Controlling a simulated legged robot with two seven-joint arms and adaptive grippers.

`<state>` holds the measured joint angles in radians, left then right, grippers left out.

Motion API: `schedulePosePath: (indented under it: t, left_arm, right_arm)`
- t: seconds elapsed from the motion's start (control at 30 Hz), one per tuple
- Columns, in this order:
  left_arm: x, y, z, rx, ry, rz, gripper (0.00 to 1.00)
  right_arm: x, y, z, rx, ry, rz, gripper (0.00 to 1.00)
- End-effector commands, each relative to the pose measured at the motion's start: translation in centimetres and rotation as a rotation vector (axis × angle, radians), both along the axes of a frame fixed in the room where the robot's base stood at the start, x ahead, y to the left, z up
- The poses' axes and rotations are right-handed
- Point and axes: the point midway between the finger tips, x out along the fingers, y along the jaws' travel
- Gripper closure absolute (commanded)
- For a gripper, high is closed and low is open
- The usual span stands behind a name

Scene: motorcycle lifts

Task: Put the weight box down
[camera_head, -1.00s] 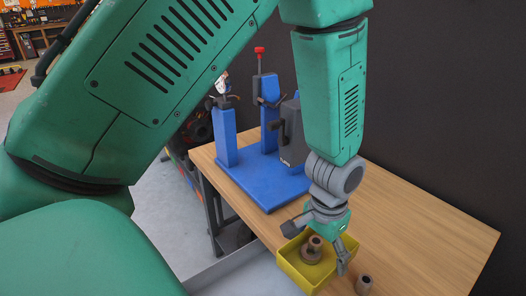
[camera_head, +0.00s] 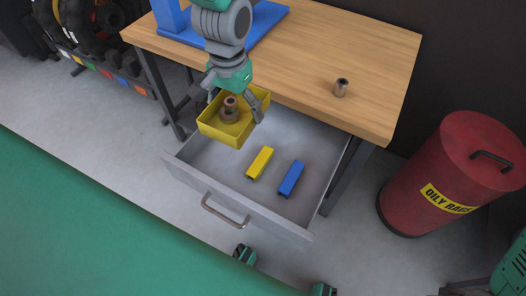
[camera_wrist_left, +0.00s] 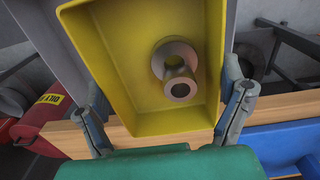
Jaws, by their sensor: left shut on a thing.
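The weight box is a yellow open-topped box (camera_head: 218,132) with a brown stepped weight (camera_head: 229,113) standing inside it. My left gripper (camera_head: 234,97) is shut on the box, with one finger on each side. The box appears held over the back left part of the open grey drawer (camera_head: 190,160), in front of the workbench edge. In the left wrist view the yellow box (camera_wrist_left: 130,60) sits between the two fingers (camera_wrist_left: 165,108), and the round weight (camera_wrist_left: 177,72) shows inside it. My right gripper is not in view.
A yellow block (camera_head: 260,162) and a blue block (camera_head: 291,178) lie in the drawer. A small brown cylinder (camera_head: 341,88) stands on the wooden workbench (camera_head: 300,50), whose right half is otherwise clear. A blue fixture (camera_head: 262,22) is behind my arm. A red bin (camera_head: 455,165) stands at right.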

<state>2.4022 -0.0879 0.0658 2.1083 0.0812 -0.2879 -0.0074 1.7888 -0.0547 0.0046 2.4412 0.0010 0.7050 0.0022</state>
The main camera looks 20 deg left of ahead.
Motion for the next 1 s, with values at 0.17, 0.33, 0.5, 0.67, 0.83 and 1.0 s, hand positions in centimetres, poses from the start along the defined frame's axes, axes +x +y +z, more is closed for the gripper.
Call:
schedulePosePath:
  t: [0.17, 0.33, 0.5, 0.67, 0.83, 1.0]
  left_arm:
    - [0.9, 0.7, -2.5, -0.001, -0.001, -0.012, 0.42]
    - [1.4, 1.3, -4.7, -0.001, -0.001, -0.022, 0.42]
    - [2.1, 1.9, -7.1, -0.001, -0.001, -0.031, 0.42]
    - [2.4, 2.2, -8.7, 0.0, -0.001, -0.039, 0.42]
    - [2.5, 2.3, -10.1, 0.0, 0.0, -0.04, 0.42]
    - [2.4, 2.3, -13.4, 0.0, 0.002, -0.041, 0.42]
  right_arm:
    - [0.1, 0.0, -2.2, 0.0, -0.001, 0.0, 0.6]
    - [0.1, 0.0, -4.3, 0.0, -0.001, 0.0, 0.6]
    - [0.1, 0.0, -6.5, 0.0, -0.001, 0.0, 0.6]
    - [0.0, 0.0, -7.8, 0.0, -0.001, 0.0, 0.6]
    - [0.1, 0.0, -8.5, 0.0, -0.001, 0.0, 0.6]
    - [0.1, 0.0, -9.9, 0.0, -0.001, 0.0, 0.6]
